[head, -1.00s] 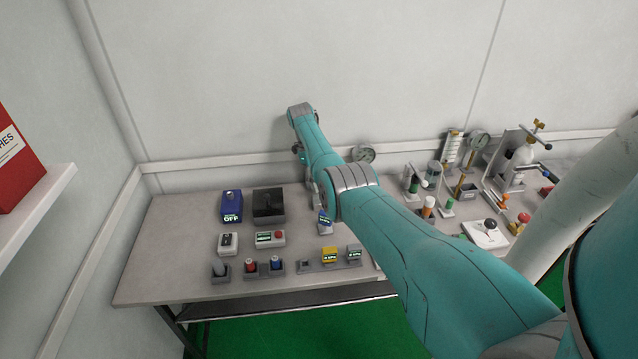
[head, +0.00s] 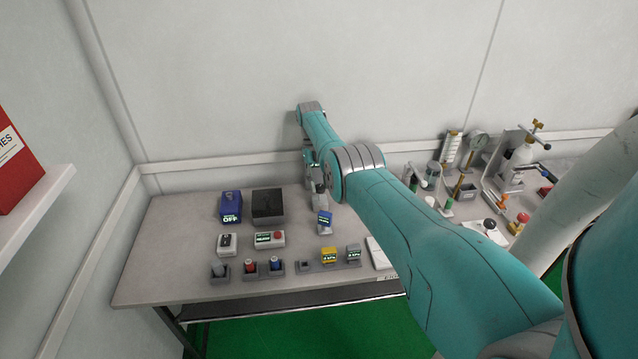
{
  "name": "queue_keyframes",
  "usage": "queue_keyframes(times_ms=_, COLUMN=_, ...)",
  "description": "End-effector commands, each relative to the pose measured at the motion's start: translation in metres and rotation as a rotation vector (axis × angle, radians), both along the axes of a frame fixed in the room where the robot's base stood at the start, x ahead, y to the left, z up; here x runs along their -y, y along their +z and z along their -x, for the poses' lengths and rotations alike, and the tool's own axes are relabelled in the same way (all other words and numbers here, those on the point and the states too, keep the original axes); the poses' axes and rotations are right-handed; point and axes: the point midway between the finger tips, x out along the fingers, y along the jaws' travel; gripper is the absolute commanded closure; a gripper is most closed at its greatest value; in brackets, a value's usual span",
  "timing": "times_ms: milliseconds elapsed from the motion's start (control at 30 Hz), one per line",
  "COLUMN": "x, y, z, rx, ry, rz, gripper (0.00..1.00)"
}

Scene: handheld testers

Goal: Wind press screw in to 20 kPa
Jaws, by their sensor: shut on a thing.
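My gripper (head: 321,199) points down over the middle of the bench and is shut on a small blue tester (head: 325,217) with a lit screen. The screen's text is too small to read. The tester looks tilted, and whether its lower part touches the bench is unclear. A yellow tester (head: 329,256) and a grey tester (head: 353,251) with lit screens stand in a grey rack (head: 340,266) in front. A brass T-shaped screw handle (head: 540,127) tops an apparatus at the far right; I cannot tell if it is the press screw.
Several gauges and fittings crowd the right side.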

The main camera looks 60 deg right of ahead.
Motion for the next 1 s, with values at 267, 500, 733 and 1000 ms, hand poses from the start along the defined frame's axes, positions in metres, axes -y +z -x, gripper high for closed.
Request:
queue_keyframes(times_ms=267, x=0.0012, y=0.0013, z=0.0006, rx=-0.001, ry=0.0, rz=0.002, gripper=0.37)
queue_keyframes(times_ms=500, x=0.0006, y=0.0005, z=0.0006, rx=-0.001, ry=0.0, rz=0.0, gripper=0.37)
queue_keyframes(times_ms=733, x=-0.0008, y=-0.0003, z=-0.0011, rx=-0.003, ry=0.074, rz=0.003, gripper=0.37)
queue_keyframes(times_ms=1000, x=-0.0023, y=-0.0014, z=-0.0021, rx=-0.003, ry=0.328, rz=0.005, gripper=0.37)
